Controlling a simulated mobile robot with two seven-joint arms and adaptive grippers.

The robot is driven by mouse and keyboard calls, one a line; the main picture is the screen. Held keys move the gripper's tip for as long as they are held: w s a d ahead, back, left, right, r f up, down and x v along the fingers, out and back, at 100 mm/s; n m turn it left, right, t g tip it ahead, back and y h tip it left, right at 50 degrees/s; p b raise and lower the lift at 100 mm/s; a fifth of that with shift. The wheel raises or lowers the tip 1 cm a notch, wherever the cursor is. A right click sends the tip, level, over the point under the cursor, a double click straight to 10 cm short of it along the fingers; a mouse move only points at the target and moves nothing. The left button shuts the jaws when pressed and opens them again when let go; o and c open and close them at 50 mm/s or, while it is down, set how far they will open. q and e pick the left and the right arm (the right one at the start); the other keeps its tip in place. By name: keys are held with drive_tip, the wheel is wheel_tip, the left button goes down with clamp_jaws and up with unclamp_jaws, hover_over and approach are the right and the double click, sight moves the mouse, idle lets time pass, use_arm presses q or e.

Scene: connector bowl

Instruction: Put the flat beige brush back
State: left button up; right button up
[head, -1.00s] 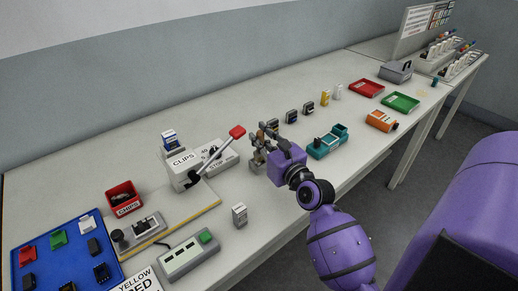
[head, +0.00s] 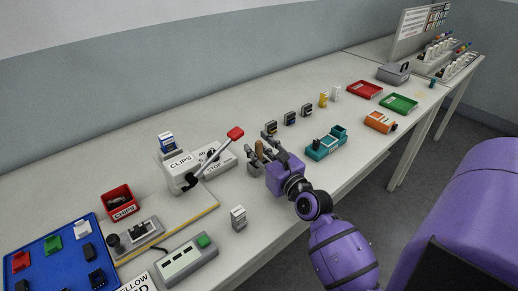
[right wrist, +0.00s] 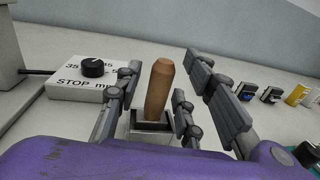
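A brush with a brown wooden handle (right wrist: 158,88) stands nearly upright in a small grey metal holder (right wrist: 150,128). Its lower end is hidden inside the holder, so I cannot see the bristles. In the head view the handle (head: 259,148) shows small between my fingers, above the holder (head: 254,168). My right gripper (head: 264,149) is open, its fingers on both sides of the handle with visible gaps in the right wrist view (right wrist: 164,66). My left gripper is not in view.
A grey STOP box with a black knob (right wrist: 92,68) stands just left of the holder. A red-tipped lever (head: 236,133) rises beside it. Several small connectors stand behind. The table's front edge is close under my arm.

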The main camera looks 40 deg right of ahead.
drive_tip(key=shift+r, duration=0.1)
drive_tip(key=shift+s, duration=0.25)
drive_tip(key=s, duration=0.7)
drive_tip(key=s+b, duration=0.1)
drive_tip(key=s, duration=0.2)
drive_tip(key=shift+s+a, duration=0.35)
drive_tip(key=shift+s, duration=0.4)
drive_tip(key=shift+r, duration=0.1)
